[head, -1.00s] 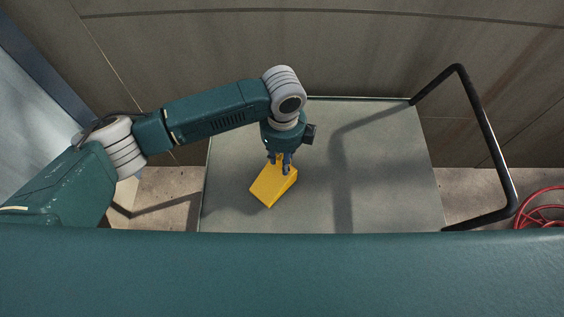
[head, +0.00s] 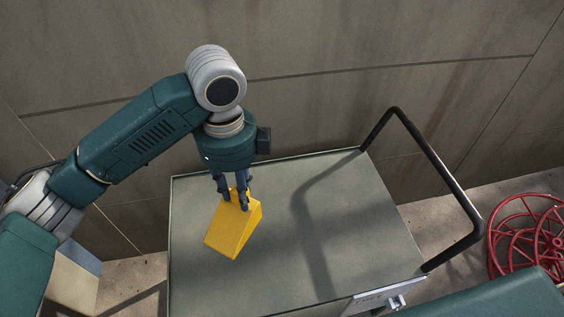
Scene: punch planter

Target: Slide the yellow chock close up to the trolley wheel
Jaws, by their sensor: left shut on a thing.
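The yellow chock (head: 232,229) is a wedge-shaped block at the left part of the trolley's grey top (head: 370,235). My left gripper (head: 232,198) comes down from above and is shut on the upper end of the chock. The chock hangs tilted in the fingers; I cannot tell whether its lower edge touches the top or is just above it. The trolley has a black tube handle (head: 440,170) on its right side. No trolley wheel shows clearly; the top hides what is below it. My right gripper is not in view.
A red spoked reel or wheel (head: 528,238) stands on the floor at the right. A grey panelled wall (head: 330,60) rises close behind the trolley. The middle and right of the trolley top are bare apart from the handle's shadow.

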